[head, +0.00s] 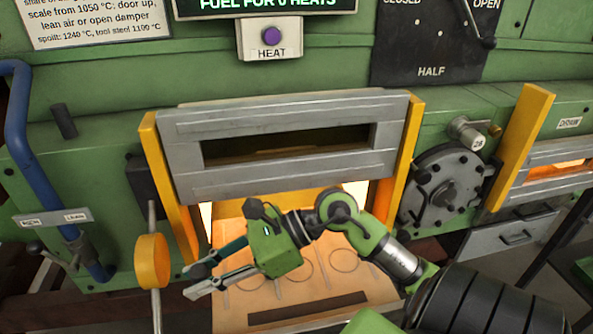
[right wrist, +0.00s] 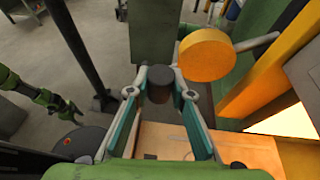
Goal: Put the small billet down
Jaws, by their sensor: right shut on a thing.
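My right gripper (head: 195,281) is in front of the lower left of the furnace door (head: 285,185), above the pale hearth shelf (head: 235,318). In the right wrist view its fingers (right wrist: 160,92) are closed around a short dark cylinder, the small billet (right wrist: 160,76), held at the fingertips. The shelf (right wrist: 165,141) also shows under the gripper there, and the billet looks apart from it. In the head view the billet is hard to make out. A green and black arm, likely my left, shows at the left of the right wrist view; its gripper is unclear.
A yellow disc on a rod (head: 152,260) stands close to the left of the gripper. Yellow door posts (head: 170,185) flank the glowing opening under the door. Circles and a dark slot (head: 308,308) mark the shelf. A blue pipe (head: 40,170) runs at far left.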

